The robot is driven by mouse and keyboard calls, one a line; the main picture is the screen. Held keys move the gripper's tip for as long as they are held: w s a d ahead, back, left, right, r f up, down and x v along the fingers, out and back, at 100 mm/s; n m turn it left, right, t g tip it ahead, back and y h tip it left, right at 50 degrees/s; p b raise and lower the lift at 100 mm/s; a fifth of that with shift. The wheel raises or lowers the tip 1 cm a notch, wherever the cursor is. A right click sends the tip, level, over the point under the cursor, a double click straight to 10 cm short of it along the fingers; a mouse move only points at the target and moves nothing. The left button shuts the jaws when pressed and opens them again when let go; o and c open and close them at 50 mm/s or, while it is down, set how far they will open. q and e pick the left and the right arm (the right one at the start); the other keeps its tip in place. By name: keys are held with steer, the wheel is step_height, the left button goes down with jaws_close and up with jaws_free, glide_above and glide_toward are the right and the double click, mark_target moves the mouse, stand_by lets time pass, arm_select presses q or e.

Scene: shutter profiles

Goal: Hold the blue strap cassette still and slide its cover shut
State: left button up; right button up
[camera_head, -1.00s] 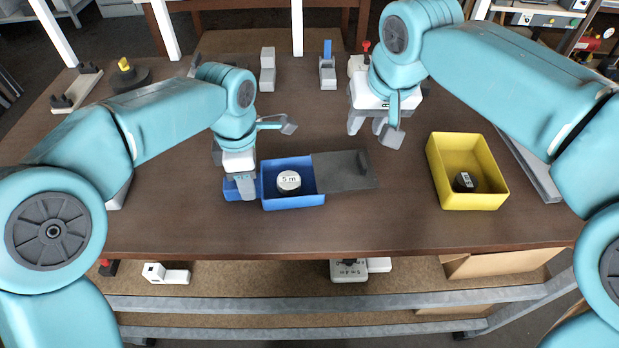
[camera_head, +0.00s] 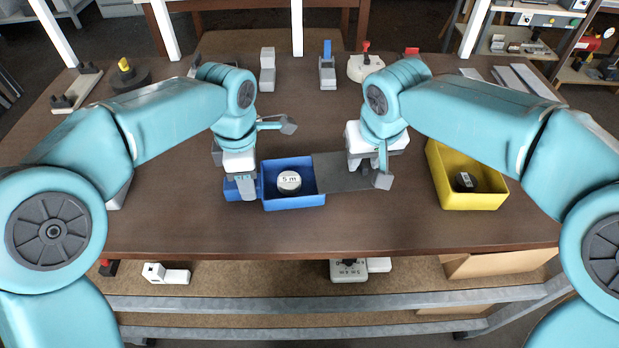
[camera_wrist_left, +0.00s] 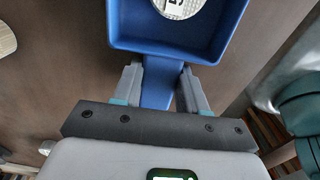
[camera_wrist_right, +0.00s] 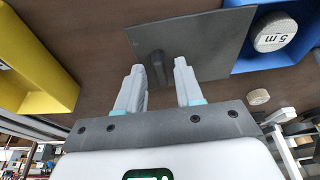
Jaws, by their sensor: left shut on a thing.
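The blue strap cassette (camera_head: 294,200) lies on the table with a round "5 m" strap roll (camera_head: 289,181) inside; its top is open. The dark grey cover (camera_head: 334,170) extends from the cassette's right side and has a small raised grip, seen in the right wrist view (camera_wrist_right: 157,62). My left gripper (camera_wrist_left: 160,92) is shut on the cassette's blue handle tab (camera_wrist_left: 158,84) at its left end. My right gripper (camera_wrist_right: 160,75) is open over the cover, its fingertips close to the grip with nothing between them.
Several fixtures line the back of the table, including a grey block with a blue top (camera_head: 327,70). The table in front of the cassette is clear.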

mark_target(340, 169)
jaws_close()
steer(key=shift+a, duration=0.1)
steer(key=shift+s+a, duration=0.2)
steer(key=shift+a, duration=1.85)
